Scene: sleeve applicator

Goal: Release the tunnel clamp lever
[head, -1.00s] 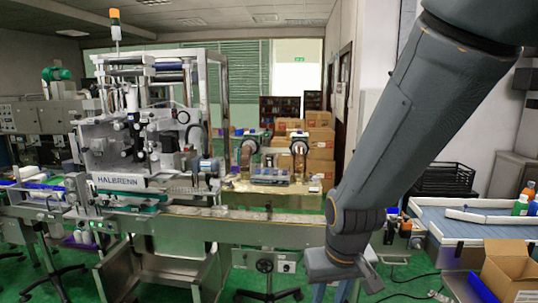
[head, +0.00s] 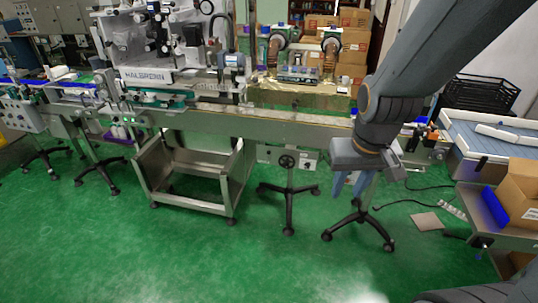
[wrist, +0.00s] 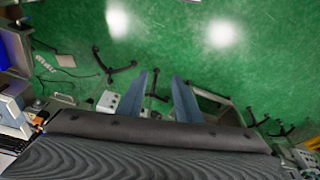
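The sleeve machine (head: 195,88) with the HALBRENN label stands at the left back of the head view, above a long conveyor (head: 280,128). I cannot make out a tunnel clamp lever in either view; the small parts on the machine are too small to tell apart. My gripper (head: 349,186) hangs in front of the right part of the conveyor, with its blue fingers pointing down. In the wrist view my gripper (wrist: 160,88) shows two blue fingers well apart, with only floor and stand legs seen between them. It is open and empty.
At right are a blue-topped table (head: 490,150), a cardboard box (head: 520,190) and cables on the floor. The green floor (head: 200,260) in front is clear.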

